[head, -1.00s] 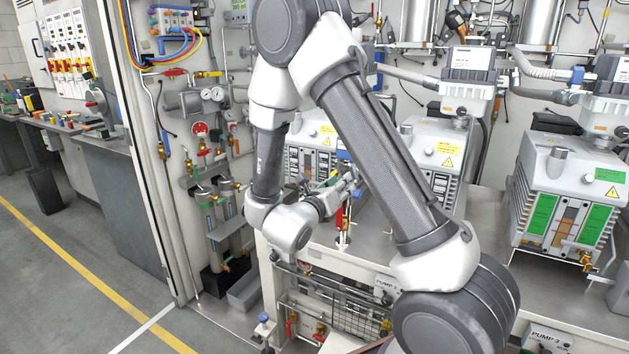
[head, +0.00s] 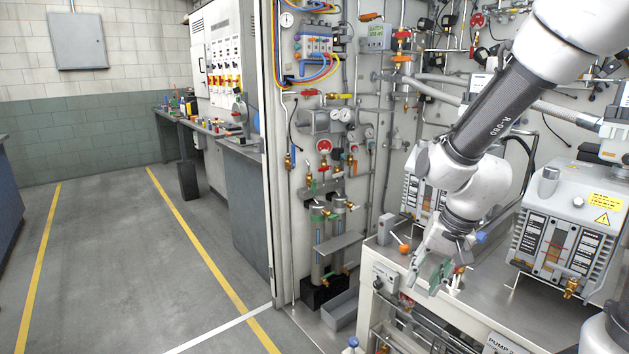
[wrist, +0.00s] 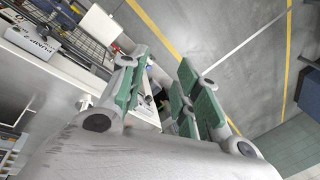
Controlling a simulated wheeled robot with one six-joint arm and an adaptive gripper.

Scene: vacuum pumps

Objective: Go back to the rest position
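In the head view my gripper (head: 433,272) hangs at the lower end of my arm, over the front left corner of the pump bench (head: 480,300). In the wrist view my gripper (wrist: 158,95) shows green finger pads spread wide with a clear gap between them. Nothing is held in that gap; the floor and the bench edge show beyond it. My arm is folded on the right side of the head view, in front of the pumps.
A pump (head: 570,235) stands on the bench at right. An orange-knobbed lever (head: 404,248) stands near the bench's left end. The wall panel carries pipes, gauges and valves. A grey bin (head: 341,308) sits on the floor. The floor (head: 130,290) at left is clear, with yellow lines.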

